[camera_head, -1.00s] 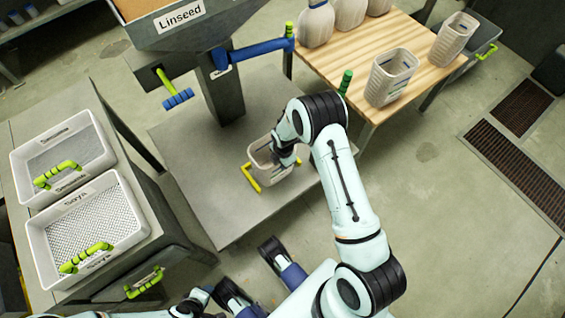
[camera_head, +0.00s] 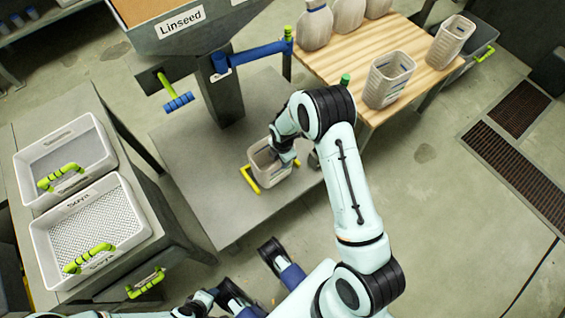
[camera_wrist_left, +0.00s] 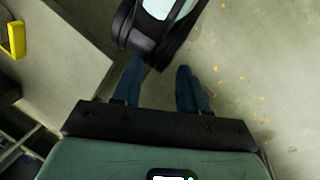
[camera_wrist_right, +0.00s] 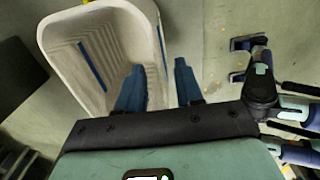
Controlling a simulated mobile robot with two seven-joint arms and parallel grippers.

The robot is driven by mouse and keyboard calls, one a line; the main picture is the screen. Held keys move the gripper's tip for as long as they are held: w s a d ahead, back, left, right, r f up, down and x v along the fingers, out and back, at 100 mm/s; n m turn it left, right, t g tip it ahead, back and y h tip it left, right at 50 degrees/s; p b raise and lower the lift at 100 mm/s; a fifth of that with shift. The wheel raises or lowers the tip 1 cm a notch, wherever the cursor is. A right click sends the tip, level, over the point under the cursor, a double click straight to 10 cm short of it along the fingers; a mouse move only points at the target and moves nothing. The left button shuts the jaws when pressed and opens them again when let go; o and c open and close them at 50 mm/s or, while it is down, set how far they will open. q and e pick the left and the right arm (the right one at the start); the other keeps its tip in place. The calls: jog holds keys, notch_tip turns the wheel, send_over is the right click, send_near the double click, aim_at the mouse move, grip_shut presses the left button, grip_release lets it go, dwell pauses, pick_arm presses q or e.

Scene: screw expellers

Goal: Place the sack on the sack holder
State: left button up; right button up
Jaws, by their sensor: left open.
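The sack (camera_head: 262,170), a beige tapered open-topped container, stands upright on the grey platform under the hopper. The yellow sack holder (camera_head: 249,180) shows at its left and front edge; whether the sack sits fully in it is partly hidden. My right gripper (camera_head: 288,160) is at the sack's right rim. In the right wrist view the sack (camera_wrist_right: 92,50) fills the upper left, and the open fingers (camera_wrist_right: 159,66) straddle its rim, one over the inside and one outside. My left gripper (camera_wrist_left: 159,66) is open and empty above the floor, away from the sack.
The Linseed hopper (camera_head: 180,22) and its blue lever (camera_head: 250,52) are above the platform (camera_head: 205,205). A wooden table (camera_head: 425,70) at the right holds more sacks.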

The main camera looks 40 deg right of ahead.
pick_arm(q)
jog(key=shift+s+d+r+g+p, duration=0.2)
jog(key=shift+s+d+r+p, duration=0.1)
jog(key=shift+s+r, duration=0.3)
jog(key=shift+s+d+r+g+p, duration=0.2)
jog(key=shift+s+d+r+p, duration=0.15)
jog(key=shift+s, duration=0.3)
pick_arm(e)
notch_tip(320, 180, up, 7)
jog(key=shift+s, duration=0.1)
pick_arm(q)
jog(key=shift+a, duration=0.1)
notch_tip(320, 180, up, 14)
jog(key=s+d+g+p, duration=0.1)
jog(key=p, duration=1.4)
jog(key=shift+s+r+h, duration=0.25)
jog(key=shift+s+h, duration=0.05)
jog(key=shift+s, duration=0.05)
pick_arm(e)
jog(key=s+a+r+m+g+y, duration=0.1)
jog(key=s+a+r+m+y, duration=0.1)
jog(key=s+a+m, duration=1.8)
jog(key=s+a+y, duration=0.1)
jog(key=s, duration=0.1)
jog(key=shift+s+r+m+y, duration=0.2)
jog(key=shift+s+m+y, duration=0.1)
jog(key=shift+s+m, duration=0.1)
pick_arm(q)
jog(key=shift+d+m, duration=0.1)
jog(key=shift+m, duration=0.2)
